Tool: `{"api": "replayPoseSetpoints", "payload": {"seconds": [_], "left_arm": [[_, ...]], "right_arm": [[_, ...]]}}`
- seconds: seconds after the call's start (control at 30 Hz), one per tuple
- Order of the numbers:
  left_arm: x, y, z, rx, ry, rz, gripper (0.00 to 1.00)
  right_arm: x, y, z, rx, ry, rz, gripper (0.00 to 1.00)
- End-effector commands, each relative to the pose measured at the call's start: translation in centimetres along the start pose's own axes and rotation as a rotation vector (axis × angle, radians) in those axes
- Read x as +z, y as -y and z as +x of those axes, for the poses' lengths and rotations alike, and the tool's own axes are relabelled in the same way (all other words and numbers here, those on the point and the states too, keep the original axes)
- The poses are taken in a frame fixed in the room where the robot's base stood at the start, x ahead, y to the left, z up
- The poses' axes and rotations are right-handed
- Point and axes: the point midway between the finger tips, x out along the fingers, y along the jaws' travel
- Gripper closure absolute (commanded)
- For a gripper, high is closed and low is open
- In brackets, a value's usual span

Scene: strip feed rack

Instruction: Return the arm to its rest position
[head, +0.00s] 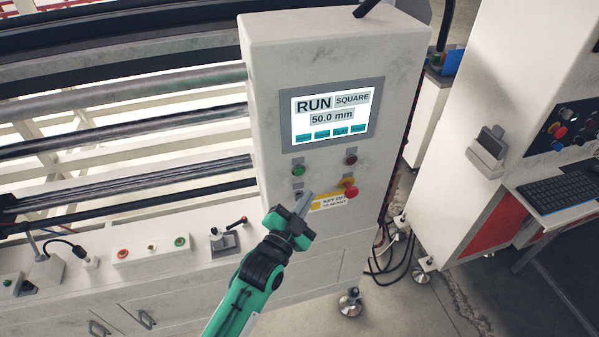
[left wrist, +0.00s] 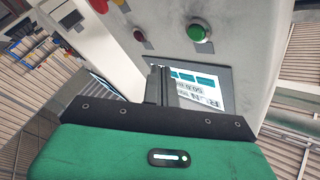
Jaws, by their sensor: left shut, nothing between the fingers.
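My left gripper (head: 303,205) is shut and empty in front of the lower part of the white control cabinet (head: 300,60). In the head view its fingertips overlap the key switch area beside the yellow key label (head: 328,202). I cannot tell whether they touch the panel. In the left wrist view the shut fingers (left wrist: 158,85) stand in front of the screen, which appears upside down. The screen (head: 330,114) reads RUN, SQUARE, 50.0 mm. My right gripper is not in view.
A green button (head: 298,170), a dark red button (head: 351,160) and a red emergency stop (head: 350,187) sit on the panel. The rack's rollers (head: 120,145) run to the left. A second cabinet with a keyboard (head: 556,192) stands right. Cables (head: 395,245) lie on the floor between.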

Motion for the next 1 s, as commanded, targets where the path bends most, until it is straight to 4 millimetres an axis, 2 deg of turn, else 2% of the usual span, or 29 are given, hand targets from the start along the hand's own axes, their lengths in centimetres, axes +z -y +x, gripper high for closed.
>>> {"api": "replayPoseSetpoints", "payload": {"seconds": [0.33, 0.37, 0.47, 0.57, 0.63, 0.7, 0.77, 0.8, 0.87, 1.0], "left_arm": [[0.3, -0.1, 0.0, 0.002, 0.005, -0.002, 1.0], [0.6, -0.3, -0.1, 0.006, 0.012, -0.004, 1.0], [3.3, -1.7, -0.5, 0.031, 0.064, -0.027, 1.0], [8.4, -4.5, -1.8, 0.076, 0.166, -0.071, 1.0], [12.8, -6.9, -3.5, 0.113, 0.257, -0.112, 1.0], [17.2, -9.3, -5.7, 0.147, 0.354, -0.157, 1.0], [20.7, -11.4, -7.9, 0.174, 0.435, -0.194, 1.0], [23.0, -12.7, -9.6, 0.189, 0.49, -0.22, 1.0], [26.2, -14.6, -12.3, 0.211, 0.571, -0.256, 1.0], [32.8, -18.9, -19.7, 0.254, 0.764, -0.339, 1.0]], "right_arm": [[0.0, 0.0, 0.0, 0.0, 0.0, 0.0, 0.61], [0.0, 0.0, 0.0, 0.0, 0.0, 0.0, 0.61], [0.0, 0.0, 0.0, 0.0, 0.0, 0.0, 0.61], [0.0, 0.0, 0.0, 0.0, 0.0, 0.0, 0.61], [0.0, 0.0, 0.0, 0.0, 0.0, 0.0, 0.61], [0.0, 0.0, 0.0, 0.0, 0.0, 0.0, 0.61], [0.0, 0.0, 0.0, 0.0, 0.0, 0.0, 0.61], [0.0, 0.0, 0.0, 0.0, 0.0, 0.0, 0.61], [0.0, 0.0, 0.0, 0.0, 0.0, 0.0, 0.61], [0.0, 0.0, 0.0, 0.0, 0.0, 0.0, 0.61]]}}
